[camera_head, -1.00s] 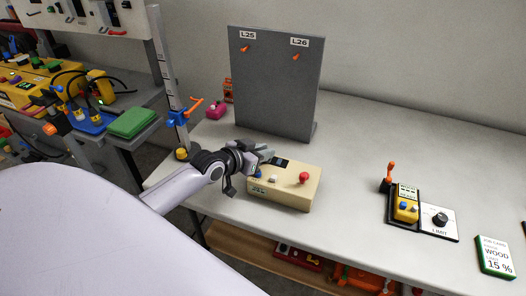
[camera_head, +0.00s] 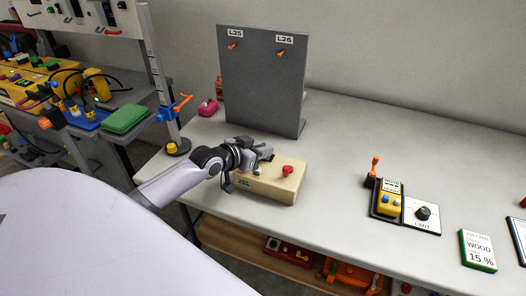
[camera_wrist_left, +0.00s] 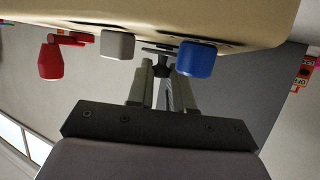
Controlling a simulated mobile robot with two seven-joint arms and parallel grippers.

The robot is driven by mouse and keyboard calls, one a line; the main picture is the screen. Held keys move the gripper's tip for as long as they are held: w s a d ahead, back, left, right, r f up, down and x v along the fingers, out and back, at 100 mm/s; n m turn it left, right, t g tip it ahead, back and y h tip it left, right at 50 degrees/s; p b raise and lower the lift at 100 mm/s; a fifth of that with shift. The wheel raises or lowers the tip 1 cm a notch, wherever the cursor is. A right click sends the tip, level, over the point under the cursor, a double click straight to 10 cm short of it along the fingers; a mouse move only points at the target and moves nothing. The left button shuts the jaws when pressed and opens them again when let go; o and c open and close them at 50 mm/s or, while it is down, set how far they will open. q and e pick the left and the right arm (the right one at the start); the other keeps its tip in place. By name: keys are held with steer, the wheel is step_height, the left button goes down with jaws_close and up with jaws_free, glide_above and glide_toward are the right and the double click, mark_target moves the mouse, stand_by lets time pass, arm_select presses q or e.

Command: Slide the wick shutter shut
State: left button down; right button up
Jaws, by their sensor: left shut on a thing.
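A beige box (camera_head: 270,188) with a red knob (camera_head: 288,169) sits on the white table. My left gripper (camera_head: 264,154) is over the far left part of its top and hides the dark panel there. In the left wrist view the gripper (camera_wrist_left: 163,70) is shut on a small dark tab (camera_wrist_left: 161,51) at the box, perhaps the wick shutter's; the fingers partly hide it. A blue knob (camera_wrist_left: 197,59), a grey knob (camera_wrist_left: 117,45) and the red knob (camera_wrist_left: 51,60) stand beside it. I cannot tell how far the shutter is closed. My right gripper is not in view.
A grey upright panel (camera_head: 262,85) labelled L25 and L26 stands just behind the box. A post with a blue and orange clamp (camera_head: 174,108) is at the left. A yellow meter (camera_head: 389,203) and LIMIT dial (camera_head: 423,213) lie right; the table between is clear.

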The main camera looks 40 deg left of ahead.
arm_select(q)
steer(key=shift+d, duration=0.2)
steer(key=c, duration=1)
jaws_free()
steer(key=shift+p+v, duration=0.3)
steer(key=shift+v, duration=3.3)
